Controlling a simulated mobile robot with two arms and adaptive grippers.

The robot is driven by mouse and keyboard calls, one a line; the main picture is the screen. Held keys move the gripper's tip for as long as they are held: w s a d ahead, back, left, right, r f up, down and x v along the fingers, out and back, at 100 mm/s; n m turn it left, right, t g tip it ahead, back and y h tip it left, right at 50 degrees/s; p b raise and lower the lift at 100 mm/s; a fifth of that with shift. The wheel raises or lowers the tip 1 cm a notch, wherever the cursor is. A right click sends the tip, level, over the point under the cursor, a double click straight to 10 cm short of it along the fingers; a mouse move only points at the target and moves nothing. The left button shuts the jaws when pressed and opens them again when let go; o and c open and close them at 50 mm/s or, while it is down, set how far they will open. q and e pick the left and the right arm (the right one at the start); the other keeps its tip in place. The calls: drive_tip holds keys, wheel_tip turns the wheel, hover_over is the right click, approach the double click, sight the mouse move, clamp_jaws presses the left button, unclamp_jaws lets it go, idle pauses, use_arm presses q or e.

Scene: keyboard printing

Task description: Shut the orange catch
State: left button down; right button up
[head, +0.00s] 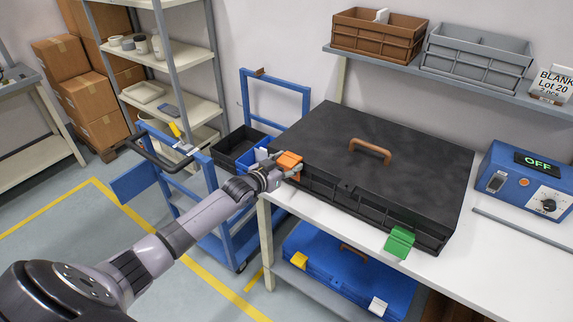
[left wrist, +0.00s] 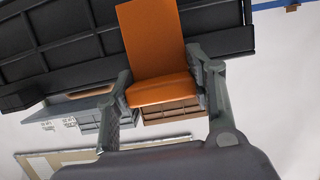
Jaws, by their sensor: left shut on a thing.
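The orange catch (head: 289,160) is at the left front corner of a large black case (head: 345,133) on the white workbench. My left gripper (head: 285,174) is at the catch, with its fingers on either side of it. In the left wrist view, the orange catch (left wrist: 152,45) lies between the two fingers of my left gripper (left wrist: 162,82), which is shut on it. The case lid is down, with a brown handle (head: 370,150) on top. I cannot tell whether the orange catch is fully latched. My right gripper is not in view.
A green catch (head: 400,243) is on the case's front right. A blue case (head: 350,272) lies on the shelf below. A blue cart (head: 190,205) stands left of the bench. A blue device reading OFF (head: 525,180) is at the right.

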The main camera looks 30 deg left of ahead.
use_arm(q)
drive_tip(key=shift+w+r, duration=0.2)
drive_tip(key=shift+r, duration=0.3)
drive_tip(key=c, duration=1.2)
unclamp_jaws()
drive_tip(key=o, duration=0.5)
drive_tip(key=shift+f, duration=0.35)
drive_tip(key=shift+s, duration=0.2)
drive_tip(key=shift+s, duration=0.3)
drive_tip(key=v, duration=1.1)
drive_tip(key=shift+s+r, duration=0.1)
